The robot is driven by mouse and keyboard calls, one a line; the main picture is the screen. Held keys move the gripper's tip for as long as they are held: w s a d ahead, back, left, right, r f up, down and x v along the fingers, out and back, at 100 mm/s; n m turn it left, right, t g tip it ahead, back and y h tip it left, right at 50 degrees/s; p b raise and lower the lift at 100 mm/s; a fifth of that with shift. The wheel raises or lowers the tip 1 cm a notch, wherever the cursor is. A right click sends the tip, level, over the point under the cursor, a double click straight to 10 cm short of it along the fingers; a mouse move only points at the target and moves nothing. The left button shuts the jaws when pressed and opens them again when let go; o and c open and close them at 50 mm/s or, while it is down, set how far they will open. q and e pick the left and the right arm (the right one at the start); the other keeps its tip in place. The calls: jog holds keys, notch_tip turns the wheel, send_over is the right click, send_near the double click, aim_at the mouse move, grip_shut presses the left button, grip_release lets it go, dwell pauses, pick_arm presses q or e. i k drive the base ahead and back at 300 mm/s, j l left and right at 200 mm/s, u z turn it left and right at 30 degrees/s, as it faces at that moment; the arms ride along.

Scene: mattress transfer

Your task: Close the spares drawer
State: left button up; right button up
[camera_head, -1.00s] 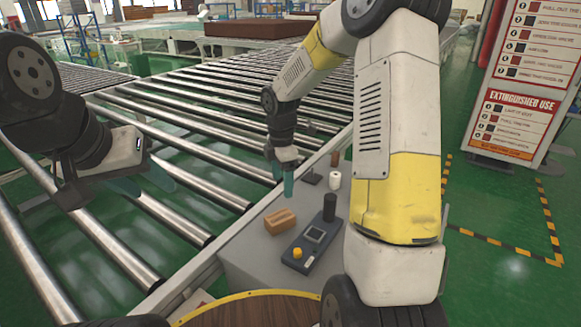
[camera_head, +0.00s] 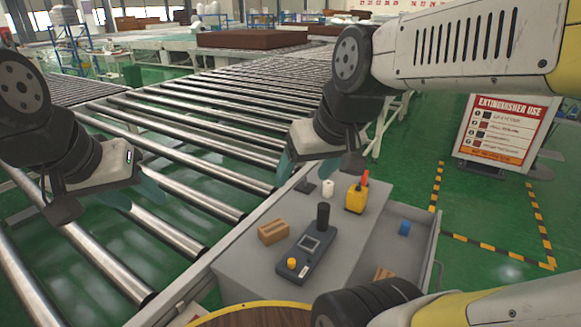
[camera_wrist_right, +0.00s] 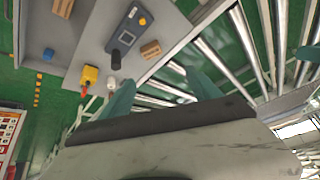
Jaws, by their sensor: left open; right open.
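The spares drawer (camera_head: 432,250) stands pulled out from the right side of the grey cabinet (camera_head: 240,270), with a handle (camera_head: 438,276) on its outer face. A blue roll (camera_head: 404,228) and a small brown box (camera_head: 383,273) lie inside it; my right arm hides its near end. The drawer's blue roll also shows in the right wrist view (camera_wrist_right: 48,54). My right gripper (camera_head: 306,172) is open and empty above the cabinet's far end, apart from the drawer. My left gripper (camera_head: 135,194) is open and empty over the roller conveyor, far left of the drawer.
On the cabinet top are a brown box (camera_head: 273,231), a dark device with a yellow button (camera_head: 308,255), a white roll (camera_head: 328,188) and a yellow-and-red object (camera_head: 356,196). The roller conveyor (camera_head: 190,200) runs along the left. Green floor right of the drawer is clear; a sign (camera_head: 500,128) stands beyond.

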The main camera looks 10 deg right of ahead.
aim_at(412, 257)
jog(key=k, duration=0.25)
jog(key=k+l+z, duration=0.15)
jog(key=l+z, duration=0.45)
jog(key=l, duration=0.25)
jog(key=l+z, duration=0.4)
jog(key=j+z, duration=0.15)
jog(key=j, duration=0.4)
